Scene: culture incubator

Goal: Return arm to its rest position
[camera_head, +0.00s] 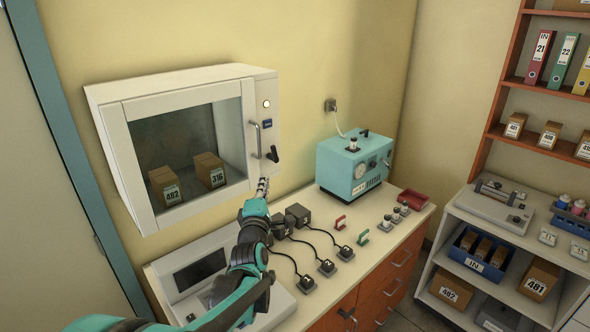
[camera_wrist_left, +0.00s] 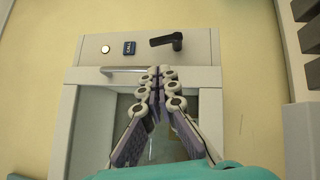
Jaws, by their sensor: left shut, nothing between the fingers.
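My left gripper (camera_head: 263,186) is raised in front of the lower right part of the white incubator (camera_head: 182,85), just below its black latch handle (camera_head: 272,154). In the left wrist view the gripper (camera_wrist_left: 156,72) is shut and empty, with its fingers pointing at the incubator's front. The incubator door looks closed. Its grey bar handle (camera_wrist_left: 120,71) and black latch (camera_wrist_left: 166,40) lie beyond the fingertips. Two boxes, 482 (camera_head: 166,186) and 316 (camera_head: 209,171), stand behind the glass. My right gripper is not in view.
Below is a counter (camera_head: 375,233) with a device with a dark screen (camera_head: 200,270), several cabled blocks (camera_head: 298,214) and a teal machine (camera_head: 354,167). A shelf unit (camera_head: 468,213) stands at the right.

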